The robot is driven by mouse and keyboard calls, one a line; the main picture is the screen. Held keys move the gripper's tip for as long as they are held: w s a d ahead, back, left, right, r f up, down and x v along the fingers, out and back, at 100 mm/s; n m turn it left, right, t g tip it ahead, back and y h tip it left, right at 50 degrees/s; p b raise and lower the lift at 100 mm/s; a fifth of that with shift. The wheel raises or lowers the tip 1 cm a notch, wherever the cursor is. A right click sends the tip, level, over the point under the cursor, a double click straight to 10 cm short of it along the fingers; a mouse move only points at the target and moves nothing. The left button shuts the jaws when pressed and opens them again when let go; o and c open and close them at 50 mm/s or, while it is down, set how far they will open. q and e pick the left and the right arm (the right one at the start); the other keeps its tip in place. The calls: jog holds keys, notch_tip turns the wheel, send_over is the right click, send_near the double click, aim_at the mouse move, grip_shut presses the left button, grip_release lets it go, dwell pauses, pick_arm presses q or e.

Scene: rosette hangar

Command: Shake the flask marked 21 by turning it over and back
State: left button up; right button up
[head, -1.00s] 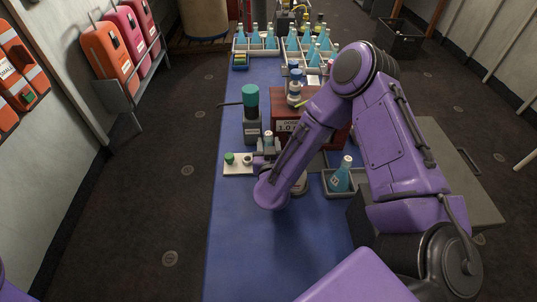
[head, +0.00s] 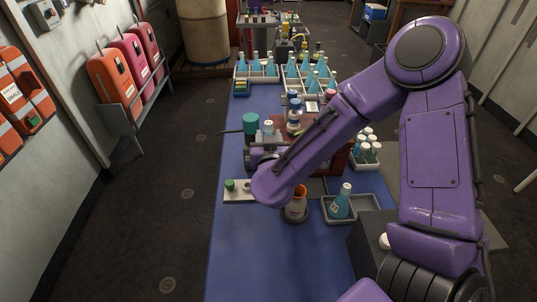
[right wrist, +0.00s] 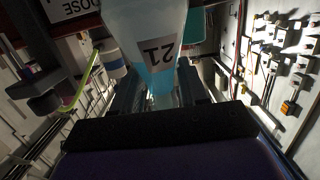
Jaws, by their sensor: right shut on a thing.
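My right gripper (head: 264,157) is shut on the flask marked 21, held above the table between the teal-topped device and the red box. In the head view its white cap (head: 268,127) shows on top; most of the body is hidden by my gripper and forearm. The right wrist view shows the flask (right wrist: 150,30) close up, with blue liquid and a white label reading 21, its narrow part between my fingers (right wrist: 155,95). My left gripper is out of view.
A teal-topped device (head: 250,123), a red box (head: 340,160) and a white pad (head: 238,196) with a green cap stand close by. A round grey pot with an orange rim (head: 296,208) and a trayed blue flask (head: 341,203) are nearer. The front blue tabletop (head: 265,260) is clear.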

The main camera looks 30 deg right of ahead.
aim_at(269, 123)
notch_tip(269, 123, up, 4)
jog(key=shift+r+p, duration=0.1)
jog(key=shift+p, duration=0.25)
notch_tip(269, 123, up, 3)
jog(key=p, duration=0.2)
jog(key=shift+p, duration=0.35)
notch_tip(269, 123, up, 7)
jog(key=p, duration=0.7)
jog(key=shift+r+p, duration=0.1)
jog(key=shift+p, duration=0.3)
